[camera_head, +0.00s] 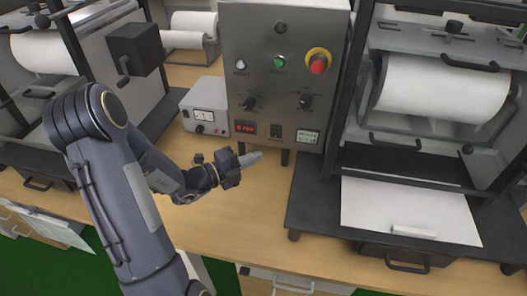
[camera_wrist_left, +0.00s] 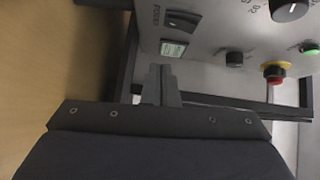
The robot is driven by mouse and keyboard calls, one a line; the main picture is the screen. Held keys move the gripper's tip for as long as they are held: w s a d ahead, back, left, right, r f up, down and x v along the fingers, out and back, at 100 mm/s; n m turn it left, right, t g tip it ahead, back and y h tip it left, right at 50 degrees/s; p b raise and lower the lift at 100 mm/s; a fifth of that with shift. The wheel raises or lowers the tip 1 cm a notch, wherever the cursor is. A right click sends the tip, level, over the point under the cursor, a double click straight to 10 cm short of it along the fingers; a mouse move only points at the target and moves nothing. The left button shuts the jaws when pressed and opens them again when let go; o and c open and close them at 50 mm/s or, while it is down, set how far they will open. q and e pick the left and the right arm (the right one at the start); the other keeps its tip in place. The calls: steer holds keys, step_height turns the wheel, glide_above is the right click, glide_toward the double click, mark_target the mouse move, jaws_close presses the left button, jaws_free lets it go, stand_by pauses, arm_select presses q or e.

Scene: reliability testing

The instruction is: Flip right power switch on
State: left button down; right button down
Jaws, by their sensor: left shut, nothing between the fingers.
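The grey control panel (camera_head: 285,70) stands upright at the back of the wooden bench. A small dark rocker switch (camera_head: 276,131) sits low on its face, between a red-lit display (camera_head: 244,129) and a pale green display (camera_head: 308,137). In the left wrist view a dark rocker switch (camera_wrist_left: 182,21) shows beside a greenish display (camera_wrist_left: 173,48). Whether it is on or off I cannot tell. My left gripper (camera_head: 259,156) is shut and empty, just below and in front of the panel's lower edge. Its fingertips (camera_wrist_left: 160,68) appear close to the display. My right gripper is out of view.
A small grey box (camera_head: 204,107) with its own socket or switch stands left of the panel. A red emergency button (camera_head: 318,63) and knobs sit higher on the panel. A dark roller machine (camera_head: 430,95) stands close on the right. The bench front is clear.

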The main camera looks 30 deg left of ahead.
arm_select(q)
steer(key=v, duration=0.6)
steer(key=shift+f, duration=0.4)
steer(key=s+d+r+m+g+h, duration=0.2)
steer(key=s+d+r+m+g, duration=0.4)
steer(key=m, duration=0.5)
steer(key=s+d+r+m+g+h, duration=0.1)
steer(key=s+d+r+m+g, duration=0.2)
steer(key=d+m, duration=0.65)
steer(key=s+a+m+y+p, duration=0.1)
steer(key=s+m+y, duration=0.3)
steer(key=m, duration=0.9)
steer(key=s+a+m+y+p, duration=0.1)
steer(key=s+a+m+y, duration=0.2)
steer(key=m, duration=1)
steer(key=s+y, duration=0.1)
steer(key=s, duration=0.2)
steer(key=shift+a, duration=0.15)
steer(key=shift+s+f, duration=0.15)
